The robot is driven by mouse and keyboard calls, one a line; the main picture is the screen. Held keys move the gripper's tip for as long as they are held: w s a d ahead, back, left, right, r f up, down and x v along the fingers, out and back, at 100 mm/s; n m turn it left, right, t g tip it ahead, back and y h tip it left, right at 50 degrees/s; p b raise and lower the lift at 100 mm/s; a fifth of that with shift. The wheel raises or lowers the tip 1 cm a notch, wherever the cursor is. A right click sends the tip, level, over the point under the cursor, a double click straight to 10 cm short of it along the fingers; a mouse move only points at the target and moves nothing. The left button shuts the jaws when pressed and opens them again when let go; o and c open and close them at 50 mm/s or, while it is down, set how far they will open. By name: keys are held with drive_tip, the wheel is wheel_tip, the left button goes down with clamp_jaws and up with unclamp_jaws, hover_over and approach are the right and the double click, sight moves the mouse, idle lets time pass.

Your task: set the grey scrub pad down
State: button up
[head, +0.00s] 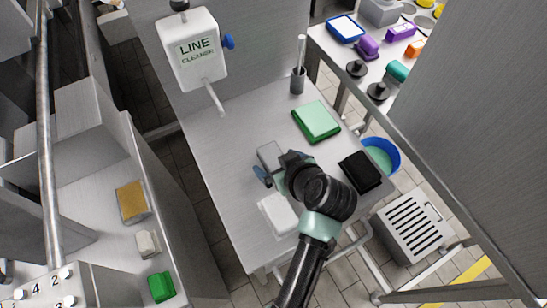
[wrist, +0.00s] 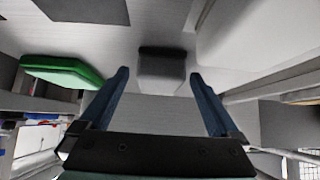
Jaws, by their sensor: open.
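The grey scrub pad (head: 269,154) is a small block on the metal table, at my gripper's end in the head view. In the wrist view the pad (wrist: 162,75) shows between and just beyond the fingertips, with a darker face and a lighter one. My gripper (wrist: 160,76) is open, with a blue finger on each side of the pad and a visible gap to each. In the head view one blue finger of my gripper (head: 267,168) shows beside the pad; the other is hidden.
The table's left part is clear.

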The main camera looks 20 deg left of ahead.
drive_tip(key=c, duration=1.5)
